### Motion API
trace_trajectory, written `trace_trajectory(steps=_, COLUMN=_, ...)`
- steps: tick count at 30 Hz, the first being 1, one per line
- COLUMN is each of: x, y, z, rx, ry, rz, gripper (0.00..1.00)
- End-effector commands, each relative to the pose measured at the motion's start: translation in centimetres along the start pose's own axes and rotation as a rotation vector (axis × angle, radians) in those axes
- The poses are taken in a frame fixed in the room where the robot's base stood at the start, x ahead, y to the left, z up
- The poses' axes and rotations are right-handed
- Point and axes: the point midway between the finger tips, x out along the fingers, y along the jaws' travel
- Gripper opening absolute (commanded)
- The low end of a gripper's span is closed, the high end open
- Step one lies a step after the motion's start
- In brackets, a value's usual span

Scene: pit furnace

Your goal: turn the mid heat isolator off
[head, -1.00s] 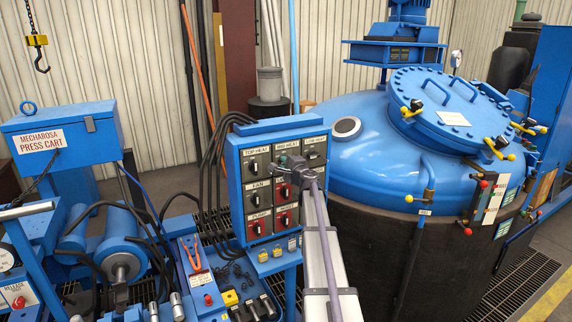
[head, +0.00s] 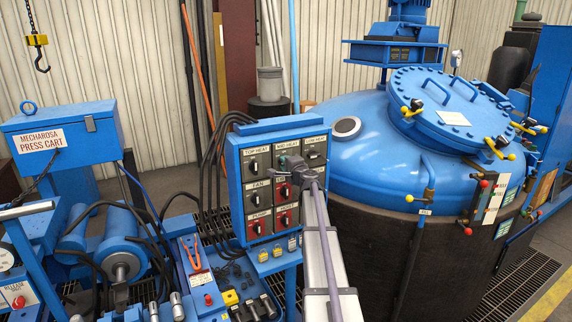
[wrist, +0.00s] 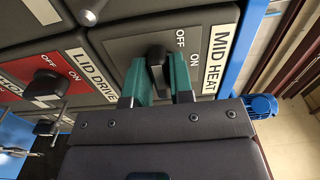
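The mid heat isolator is a black rotary knob (wrist: 157,62) on a dark plate marked OFF and ON, beside a MID HEAT label (wrist: 219,52) in the wrist view. My gripper (wrist: 158,78) has two green fingers, one on each side of the knob's handle. They are apart, and a gap seems to show between the handle and the fingers; contact is unclear. In the head view my gripper (head: 292,168) is at the top middle of the switch panel (head: 238,190) and hides the mid heat knob. The knob's exact setting is hard to read.
The LID DRIVE label (wrist: 96,75) and a red switch plate (wrist: 48,75) are close beside in the wrist view. Top heat (head: 257,163) and low heat (head: 315,153) switches flank the spot. The large blue-topped furnace (head: 385,145) stands to the right.

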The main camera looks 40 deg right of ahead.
Motion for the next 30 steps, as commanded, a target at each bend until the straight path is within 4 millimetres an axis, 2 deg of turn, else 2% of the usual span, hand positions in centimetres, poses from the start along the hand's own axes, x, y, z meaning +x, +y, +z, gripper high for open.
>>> trace_trajectory(steps=1, x=0.0, y=0.0, z=0.0, rx=0.001, ry=0.0, rz=0.0, gripper=0.27)
trace_trajectory(steps=6, x=0.0, y=0.0, z=0.0, rx=0.002, ry=0.0, rz=0.0, gripper=0.43)
trace_trajectory(steps=13, x=-0.1, y=0.0, z=0.0, rx=0.002, ry=0.0, rz=0.0, gripper=0.43)
trace_trajectory(steps=16, x=-0.7, y=0.0, z=0.0, rx=0.002, ry=0.001, rz=0.0, gripper=0.43)
trace_trajectory(steps=20, x=-2.9, y=0.0, z=0.1, rx=0.002, ry=0.002, rz=0.0, gripper=0.43)
trace_trajectory(steps=27, x=-9.0, y=0.0, z=0.2, rx=0.002, ry=0.001, rz=0.0, gripper=0.43)
trace_trajectory(steps=30, x=-10.5, y=0.0, z=0.1, rx=0.002, ry=0.001, rz=0.0, gripper=0.43)
